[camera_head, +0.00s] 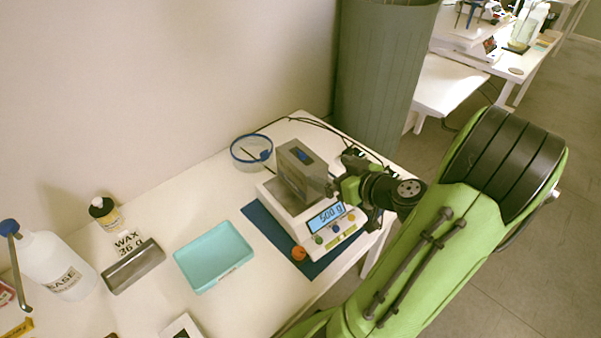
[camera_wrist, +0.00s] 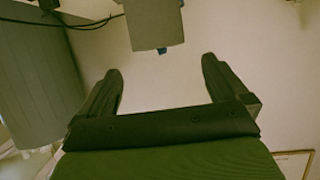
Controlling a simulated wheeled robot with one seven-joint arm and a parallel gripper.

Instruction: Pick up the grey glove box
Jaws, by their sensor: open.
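The grey glove box (camera_head: 292,176) stands upright on the white scale (camera_head: 336,234), with a blue bit at its top opening. The scale's lit display reads 500 g. My gripper (camera_head: 338,186) is at the right side of the box in the head view, close to it. In the wrist view my gripper (camera_wrist: 160,68) is open, its two fingers spread with nothing between them. The grey box (camera_wrist: 153,22) shows beyond the fingertips at the top of that view, cut off by the frame edge. Whether the fingers touch the box cannot be told from the head view.
A clear blue-rimmed bowl (camera_head: 251,152) is behind. A grey bin (camera_head: 382,75) stands behind.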

